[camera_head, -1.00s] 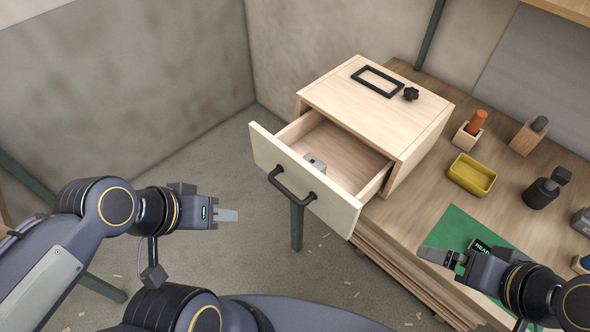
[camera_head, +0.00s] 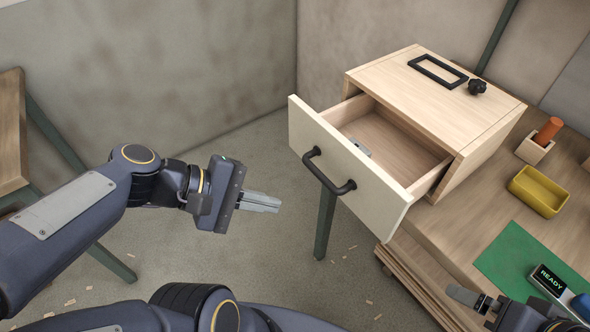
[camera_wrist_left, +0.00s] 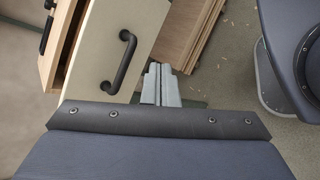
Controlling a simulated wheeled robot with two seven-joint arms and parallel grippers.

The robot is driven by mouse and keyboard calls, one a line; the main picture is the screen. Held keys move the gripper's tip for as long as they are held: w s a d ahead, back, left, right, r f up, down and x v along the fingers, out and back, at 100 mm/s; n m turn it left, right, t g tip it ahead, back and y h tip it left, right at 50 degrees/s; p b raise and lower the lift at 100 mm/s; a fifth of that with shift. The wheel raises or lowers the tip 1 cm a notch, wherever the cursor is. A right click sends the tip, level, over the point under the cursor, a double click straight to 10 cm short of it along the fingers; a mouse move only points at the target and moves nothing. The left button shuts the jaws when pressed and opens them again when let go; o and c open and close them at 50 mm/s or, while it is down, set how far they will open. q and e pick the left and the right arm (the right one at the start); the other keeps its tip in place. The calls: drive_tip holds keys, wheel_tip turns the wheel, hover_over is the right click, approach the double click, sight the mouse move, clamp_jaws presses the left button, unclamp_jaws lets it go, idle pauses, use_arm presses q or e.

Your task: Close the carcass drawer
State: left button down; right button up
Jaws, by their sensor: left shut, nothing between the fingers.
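The light wooden carcass (camera_head: 440,92) stands on the workbench. Its drawer is pulled well out, with a cream front panel (camera_head: 345,165) and a black bar handle (camera_head: 328,172). A small grey item (camera_head: 361,148) lies inside the drawer. My left gripper (camera_head: 262,202) is shut and empty, left of the drawer front and apart from it. In the left wrist view, the handle (camera_wrist_left: 121,62) and front panel (camera_wrist_left: 108,40) lie beyond the shut fingers (camera_wrist_left: 160,85). My right gripper (camera_head: 470,298) is at the lower right, partly cut off; its jaw state is unclear.
On the bench (camera_head: 440,245) are a green mat (camera_head: 515,255) with a READY display (camera_head: 548,280), a yellow tray (camera_head: 538,192) and an orange-handled tool in a block (camera_head: 535,146). A black frame (camera_head: 437,69) and knob (camera_head: 477,87) lie on the carcass.

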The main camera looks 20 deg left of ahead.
use_arm(q)
drive_tip(key=w+a+f+n+t+b, duration=0.7)
drive_tip(key=w+a+n+t+b, duration=0.3)
drive_tip(key=n, duration=0.6)
approach(338, 119)
drive_tip(key=shift+g, duration=0.3)
drive_tip(key=s, duration=0.1)
drive_tip(key=s+a+r, duration=0.1)
drive_tip(key=s, duration=0.1)
drive_tip(key=s+a+b, duration=0.1)
drive_tip(key=s, duration=0.1)
drive_tip(key=shift+s+r, duration=0.2)
drive_tip(key=shift+r, duration=0.2)
use_arm(e)
wheel_tip(338, 119, down, 14)
drive_tip(key=shift+f, duration=0.15)
use_arm(q)
drive_tip(key=b+x, duration=0.2)
drive_tip(key=x, duration=0.5)
drive_tip(key=b+x, duration=0.3)
drive_tip(key=x, duration=0.4)
drive_tip(key=shift+w+d+f+b, duration=0.2)
drive_tip(key=shift+w+b, duration=0.15)
drive_tip(key=shift+r, duration=0.1)
use_arm(e)
wheel_tip(338, 119, down, 6)
drive_tip(key=shift+r, duration=0.2)
use_arm(q)
drive_tip(key=shift+a, duration=0.1)
